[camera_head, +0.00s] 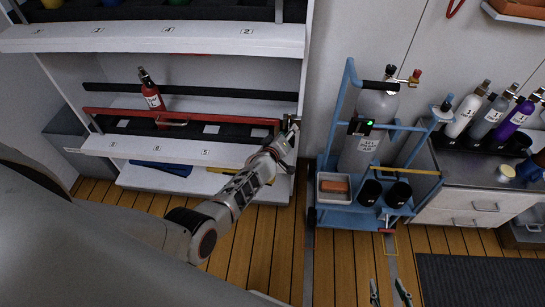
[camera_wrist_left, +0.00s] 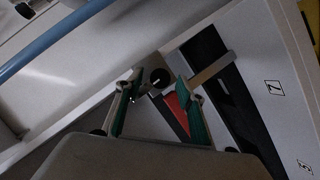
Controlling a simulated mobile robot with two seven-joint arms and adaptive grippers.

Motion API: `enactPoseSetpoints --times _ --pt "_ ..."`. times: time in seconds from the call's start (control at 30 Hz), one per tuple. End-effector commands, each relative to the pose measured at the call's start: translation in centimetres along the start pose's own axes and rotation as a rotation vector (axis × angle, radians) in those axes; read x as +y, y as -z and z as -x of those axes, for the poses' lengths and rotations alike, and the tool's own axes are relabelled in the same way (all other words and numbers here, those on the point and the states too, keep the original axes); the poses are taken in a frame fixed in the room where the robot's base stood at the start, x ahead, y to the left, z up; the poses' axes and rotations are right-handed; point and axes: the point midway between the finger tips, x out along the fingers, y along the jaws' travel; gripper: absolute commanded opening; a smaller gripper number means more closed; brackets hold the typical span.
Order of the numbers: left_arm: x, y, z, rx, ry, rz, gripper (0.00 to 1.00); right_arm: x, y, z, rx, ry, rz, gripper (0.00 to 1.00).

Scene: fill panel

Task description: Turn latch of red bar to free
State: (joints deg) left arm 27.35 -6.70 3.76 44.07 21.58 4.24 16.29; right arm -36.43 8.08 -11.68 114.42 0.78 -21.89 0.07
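The red bar (camera_head: 185,116) runs across the front of a white shelf at the left in the head view. A short piece of red, likely the bar's end, shows in the left wrist view (camera_wrist_left: 178,108). My left gripper (camera_head: 291,127) is at the bar's right end, at the shelf's right post. In the wrist view its two green-padded fingers (camera_wrist_left: 159,76) stand apart, with a dark round knob (camera_wrist_left: 160,77), likely the latch, between or just beyond the tips. Contact cannot be told. My right gripper (camera_head: 389,292) shows only its fingertips, spread and empty, at the bottom.
A red bottle (camera_head: 152,94) stands behind the bar on the shelf. A blue cart (camera_head: 345,214) with a grey gas cylinder (camera_head: 366,130) stands right of the shelf. A counter (camera_head: 492,178) with several bottles is farther right. Wooden floor between shelf and cart is clear.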

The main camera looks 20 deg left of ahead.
Motion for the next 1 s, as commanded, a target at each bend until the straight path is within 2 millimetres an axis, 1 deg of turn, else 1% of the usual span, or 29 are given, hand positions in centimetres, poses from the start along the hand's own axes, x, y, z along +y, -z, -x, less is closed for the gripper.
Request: enactPoseSetpoints --times 0.3,0.47,0.7,0.8,0.9,1.0 --pt "-0.4 0.2 3.5 0.005 0.005 0.001 0.39 -0.1 0.0 0.0 -0.001 0.001 -0.001 0.4" --pt "-1.1 -0.5 6.2 0.003 0.005 -0.001 0.39 -0.1 0.0 0.0 -0.001 0.001 -0.001 0.4" --pt "-2.3 -1.6 10.7 0.002 0.006 -0.001 0.39 -0.1 0.0 0.0 -0.001 0.001 -0.001 0.4" --pt "-2.6 -1.9 12.2 0.002 0.005 0.0 0.39 -0.1 0.0 0.0 -0.001 0.001 -0.001 0.4" --pt "-2.9 -2.2 13.4 0.002 0.005 0.0 0.39 -0.1 0.0 0.0 -0.001 0.001 -0.001 0.4" --pt "-3.1 -2.4 14.2 0.003 0.004 0.0 0.39 -0.1 0.0 0.0 -0.001 0.001 -0.001 0.4"
